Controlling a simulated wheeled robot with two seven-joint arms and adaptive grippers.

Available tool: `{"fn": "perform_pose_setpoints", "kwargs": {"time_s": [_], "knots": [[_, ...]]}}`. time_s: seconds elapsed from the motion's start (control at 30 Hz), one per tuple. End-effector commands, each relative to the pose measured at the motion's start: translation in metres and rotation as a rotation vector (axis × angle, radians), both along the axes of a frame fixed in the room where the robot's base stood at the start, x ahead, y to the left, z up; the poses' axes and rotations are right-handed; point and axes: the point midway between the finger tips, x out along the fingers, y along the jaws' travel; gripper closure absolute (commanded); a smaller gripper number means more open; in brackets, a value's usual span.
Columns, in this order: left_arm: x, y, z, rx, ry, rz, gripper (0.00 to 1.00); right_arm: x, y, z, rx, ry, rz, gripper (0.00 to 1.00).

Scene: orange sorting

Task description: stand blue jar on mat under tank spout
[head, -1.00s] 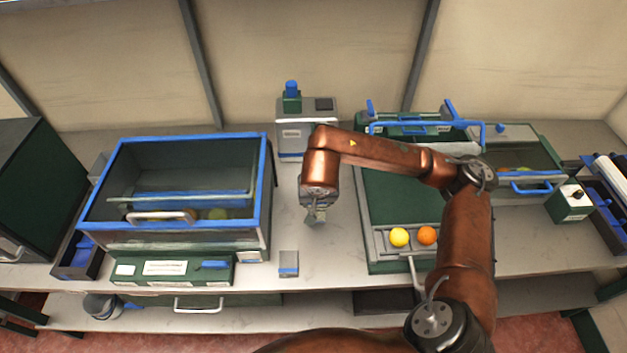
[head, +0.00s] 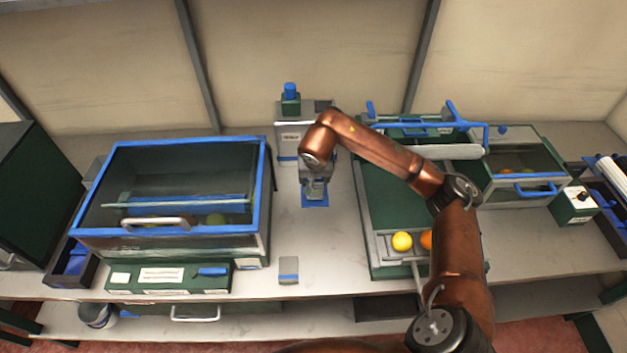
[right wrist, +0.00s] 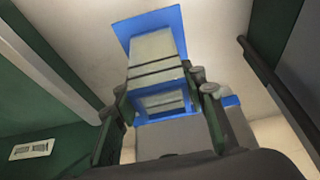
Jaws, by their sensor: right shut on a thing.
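My right gripper (head: 315,187) is at the middle of the bench, just in front of the grey tank (head: 290,143). It is shut on a jar (right wrist: 152,58), which shows in the right wrist view as a pale body with dark lines and a blue rim around its open mouth. The blue mat (head: 315,201) lies under the gripper; the right wrist view also shows this mat (right wrist: 178,22) at the jar's far end. I cannot tell whether jar and mat touch. The tank's spout is hidden behind my arm. My left gripper is out of view.
A blue-rimmed glass case (head: 262,205) stands left of the gripper. A green board (head: 385,195) with a yellow ball (head: 402,241) and a partly hidden orange ball (head: 426,240) lies to the right. A small grey-and-blue block (head: 289,270) sits near the front edge. Bench around it is clear.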

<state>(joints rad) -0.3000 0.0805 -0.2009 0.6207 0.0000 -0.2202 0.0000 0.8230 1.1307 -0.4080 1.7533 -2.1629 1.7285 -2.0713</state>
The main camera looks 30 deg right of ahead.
Motion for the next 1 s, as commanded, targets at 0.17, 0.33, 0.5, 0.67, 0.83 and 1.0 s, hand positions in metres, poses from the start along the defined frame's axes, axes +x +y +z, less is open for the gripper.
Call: {"fn": "perform_pose_setpoints", "kwargs": {"time_s": [0.17,0.33,0.5,0.67,0.83,1.0], "knots": [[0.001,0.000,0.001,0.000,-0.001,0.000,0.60,0.000,0.000,0.002,0.000,-0.002,0.000,0.92],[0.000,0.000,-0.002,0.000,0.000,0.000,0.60,0.000,0.000,-0.002,-0.001,-0.001,0.000,0.60],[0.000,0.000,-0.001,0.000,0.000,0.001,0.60,0.000,0.000,-0.002,-0.001,-0.001,0.000,0.48],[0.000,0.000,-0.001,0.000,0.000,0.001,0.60,0.000,0.000,-0.002,-0.001,-0.001,0.000,0.44],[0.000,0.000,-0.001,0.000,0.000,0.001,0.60,0.000,0.000,-0.001,-0.001,-0.001,0.000,0.44],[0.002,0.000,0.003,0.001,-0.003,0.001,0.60,-0.003,0.002,0.013,-0.002,-0.003,0.000,0.44]]}}
